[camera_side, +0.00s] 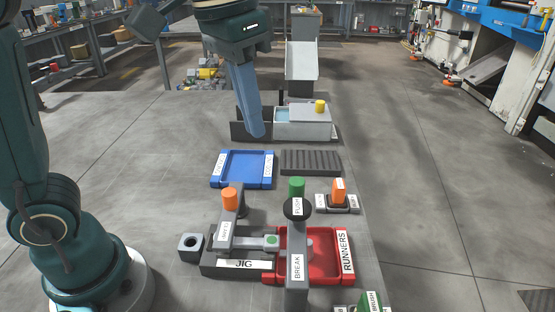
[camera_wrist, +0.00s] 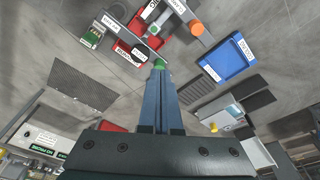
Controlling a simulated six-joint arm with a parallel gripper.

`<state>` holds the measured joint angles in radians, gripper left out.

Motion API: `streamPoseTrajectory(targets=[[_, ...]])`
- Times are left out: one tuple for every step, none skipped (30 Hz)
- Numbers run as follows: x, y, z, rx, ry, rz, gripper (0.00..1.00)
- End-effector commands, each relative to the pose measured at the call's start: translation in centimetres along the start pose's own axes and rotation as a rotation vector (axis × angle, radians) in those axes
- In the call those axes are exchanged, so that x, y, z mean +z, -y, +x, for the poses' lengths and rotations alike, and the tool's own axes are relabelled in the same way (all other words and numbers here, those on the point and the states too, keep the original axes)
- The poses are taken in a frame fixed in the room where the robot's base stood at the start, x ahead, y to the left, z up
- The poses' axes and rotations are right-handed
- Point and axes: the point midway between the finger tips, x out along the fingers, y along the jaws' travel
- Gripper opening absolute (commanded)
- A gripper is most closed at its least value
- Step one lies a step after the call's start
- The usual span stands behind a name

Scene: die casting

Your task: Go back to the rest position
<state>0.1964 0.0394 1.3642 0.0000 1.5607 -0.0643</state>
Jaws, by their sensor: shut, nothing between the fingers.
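My gripper (camera_side: 257,132) points down with its long blue-grey fingers together and empty. In the side view its tips are in front of the dark panel left of the grey box, above the far part of the table; the exact height is unclear. It also shows in the wrist view (camera_wrist: 159,68), fingers closed side by side. The blue tray (camera_side: 214,172) lies nearer the camera than the tips and looks empty. The jig (camera_side: 210,264) stands further forward, with an orange-topped clamp (camera_side: 230,200) on it. Beside it is the red runners tray (camera_side: 345,268).
The grey box (camera_side: 300,130) with a yellow knob (camera_side: 320,106) stands near the fingers. The table's left part is clear.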

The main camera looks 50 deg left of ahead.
Motion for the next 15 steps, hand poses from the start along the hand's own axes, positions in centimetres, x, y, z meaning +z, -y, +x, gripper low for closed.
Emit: streamPoseTrajectory(targets=[[1.1, 0.7, -0.5, -0.003, -0.031, -0.021, 0.00], [1.7, 1.0, -0.6, -0.005, -0.048, -0.031, 0.00], [2.5, 1.4, -0.6, -0.007, -0.070, -0.044, 0.00], [3.1, 1.7, -0.5, -0.009, -0.087, -0.055, 0.00], [3.7, 1.9, -0.5, -0.012, -0.105, -0.064, 0.00], [4.5, 2.3, -0.2, -0.015, -0.127, -0.077, 0.00], [5.1, 2.5, 0.0, -0.018, -0.144, -0.085, 0.00], [5.7, 2.7, 0.3, -0.021, -0.160, -0.093, 0.00], [6.5, 2.9, 0.8, -0.025, -0.180, -0.104, 0.00], [7.0, 3.1, 1.1, -0.028, -0.196, -0.110, 0.00], [7.5, 3.2, 1.6, -0.032, -0.211, -0.117, 0.00], [8.2, 3.4, 2.2, -0.036, -0.228, -0.124, 0.00], [8.7, 3.5, 2.7, -0.039, -0.241, -0.128, 0.00], [9.2, 3.6, 3.2, -0.042, -0.252, -0.132, 0.00], [9.7, 3.7, 3.9, -0.046, -0.265, -0.136, 0.00]])
